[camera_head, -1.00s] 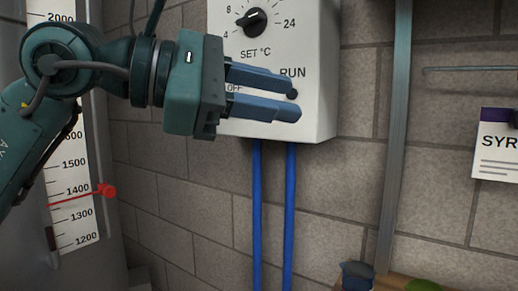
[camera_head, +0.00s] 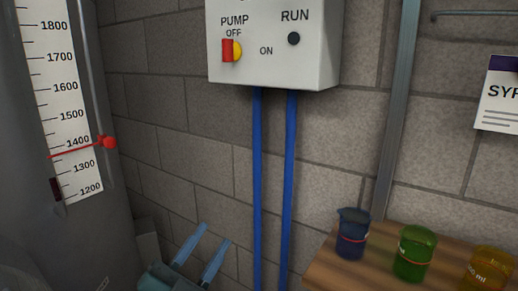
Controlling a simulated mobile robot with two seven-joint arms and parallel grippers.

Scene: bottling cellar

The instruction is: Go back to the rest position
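My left gripper (camera_head: 214,235) is low in the head view, at the bottom edge left of the middle. Its two blue fingers point up and stand apart with nothing between them, so it is open and empty. It is well below the white control box (camera_head: 322,65) on the wall and touches nothing that I can see. The rest of the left arm is out of the picture. My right gripper is not in view.
The box's red-and-yellow pump switch (camera_head: 229,50) has its red part at the OFF side. Blue pipes (camera_head: 257,180) run down from the box. A wooden shelf (camera_head: 330,270) at lower right holds blue (camera_head: 352,235), green (camera_head: 413,255) and amber (camera_head: 488,270) beakers. A tank scale (camera_head: 62,100) stands left.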

